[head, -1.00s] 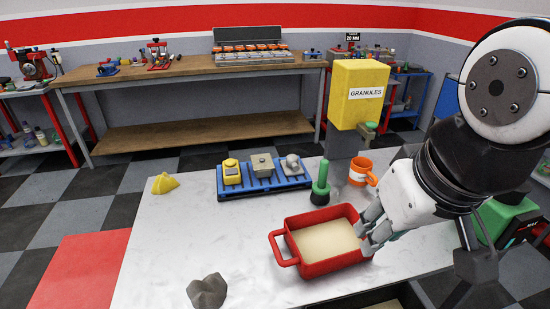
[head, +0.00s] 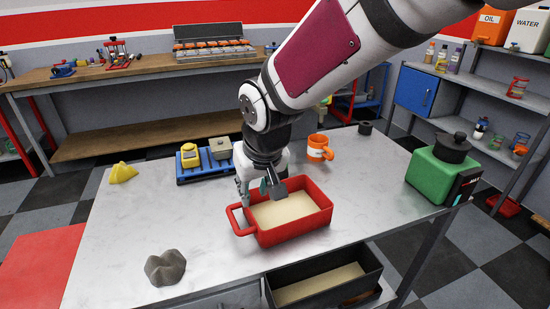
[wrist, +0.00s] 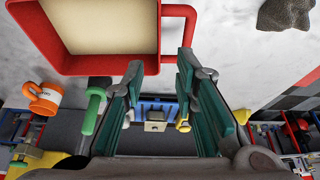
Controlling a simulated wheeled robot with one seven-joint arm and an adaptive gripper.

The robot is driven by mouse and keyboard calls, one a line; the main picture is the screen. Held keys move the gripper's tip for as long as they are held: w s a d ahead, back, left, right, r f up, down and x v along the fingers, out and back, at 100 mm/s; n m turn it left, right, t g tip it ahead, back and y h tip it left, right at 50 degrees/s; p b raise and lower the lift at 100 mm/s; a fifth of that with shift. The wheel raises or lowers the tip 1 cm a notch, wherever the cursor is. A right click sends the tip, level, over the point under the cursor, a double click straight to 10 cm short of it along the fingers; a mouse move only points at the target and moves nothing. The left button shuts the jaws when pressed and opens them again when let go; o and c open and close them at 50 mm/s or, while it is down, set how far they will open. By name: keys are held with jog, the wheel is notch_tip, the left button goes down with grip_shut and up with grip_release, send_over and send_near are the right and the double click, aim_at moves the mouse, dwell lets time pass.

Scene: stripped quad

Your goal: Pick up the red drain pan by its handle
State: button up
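The red drain pan (head: 300,232) sits on the metal-topped table, filled with a flat pale layer. Its red loop handle (head: 236,220) sticks out from its left side. In the wrist view the pan (wrist: 110,66) is at upper left and the handle (wrist: 190,20) curves out to its right. My gripper (head: 258,192) is above the pan's back left corner, close to the handle. In the wrist view my gripper (wrist: 159,70) has its fingers apart, with nothing held. The near part of the handle lies by the fingertips; I cannot tell whether they touch it.
A blue pallet (head: 190,177) with small items stands behind my gripper. An orange mug (head: 318,150) is behind the pan. A green bottle-like item (wrist: 92,110) shows in the wrist view. A grey rock (head: 165,268) lies front left and a green machine (head: 435,175) stands right. The table's left middle is clear.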

aim_at(250, 216)
jog(key=b+x, duration=0.1)
jog(key=x, duration=1.2)
jog(key=shift+s+d+f+b, duration=0.15)
jog(key=shift+s+d+b, duration=0.05)
jog(key=shift+b, duration=0.15)
grip_shut()
